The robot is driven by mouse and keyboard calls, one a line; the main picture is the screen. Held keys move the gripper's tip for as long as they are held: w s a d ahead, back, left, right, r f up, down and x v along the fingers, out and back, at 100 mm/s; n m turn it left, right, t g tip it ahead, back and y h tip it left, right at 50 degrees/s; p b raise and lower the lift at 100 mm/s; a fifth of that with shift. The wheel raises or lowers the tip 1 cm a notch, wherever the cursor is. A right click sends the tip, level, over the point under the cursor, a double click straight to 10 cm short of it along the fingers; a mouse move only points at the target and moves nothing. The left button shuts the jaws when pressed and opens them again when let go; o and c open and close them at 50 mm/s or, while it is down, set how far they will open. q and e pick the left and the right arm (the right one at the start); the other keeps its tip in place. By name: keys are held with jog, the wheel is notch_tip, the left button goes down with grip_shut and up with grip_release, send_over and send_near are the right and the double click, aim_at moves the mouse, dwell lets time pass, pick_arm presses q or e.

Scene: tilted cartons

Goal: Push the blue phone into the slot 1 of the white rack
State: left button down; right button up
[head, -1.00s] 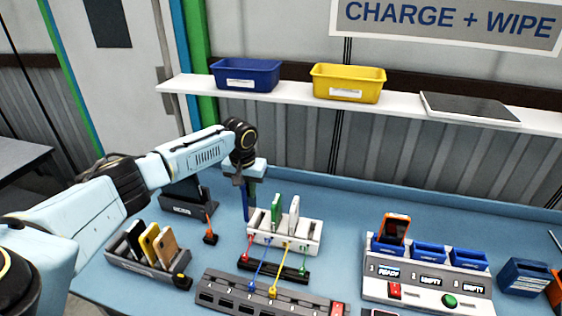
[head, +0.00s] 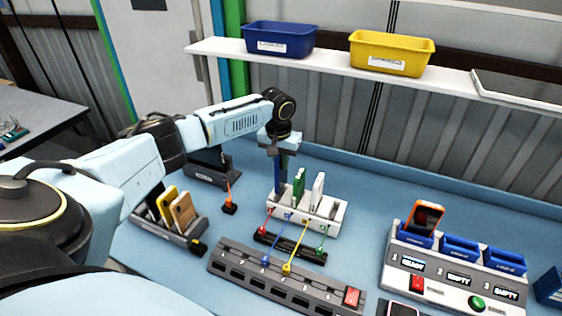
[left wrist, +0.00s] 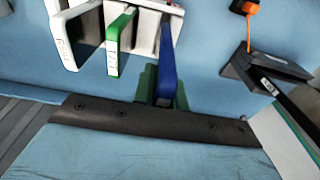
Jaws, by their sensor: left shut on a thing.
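The blue phone (head: 279,178) stands upright at the left end of the white rack (head: 330,224). My left gripper (head: 281,156) is shut on its upper part. In the left wrist view, green fingertips (left wrist: 161,88) clasp the blue phone (left wrist: 168,60), and its far end meets the end slot of the white rack (left wrist: 150,8). I cannot tell how deep it sits. A green phone (head: 298,188) and a white phone (head: 318,190) stand in other slots. My right gripper is out of view.
A grey cable strip (head: 285,280) and coloured plugs lie before the rack. A dark holder (head: 165,232) with yellow and tan phones stands left. A charging dock (head: 455,275) with an orange phone (head: 425,218) stands right. A shelf (head: 345,66) carries blue and yellow bins.

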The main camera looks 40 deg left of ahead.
aim_at(281, 178)
pick_arm(q)
jog(key=shift+f+b, duration=0.6)
jog(key=shift+f, duration=0.05)
jog(key=shift+f+b, duration=0.55)
jog(key=shift+f, duration=1.65)
jog(key=shift+p, duration=0.6)
jog(key=shift+s+f, duration=0.1)
jog(key=shift+f, duration=0.4)
jog(key=c, duration=0.9)
grip_release()
jog(key=shift+c, duration=0.2)
jog(key=shift+r, duration=0.15)
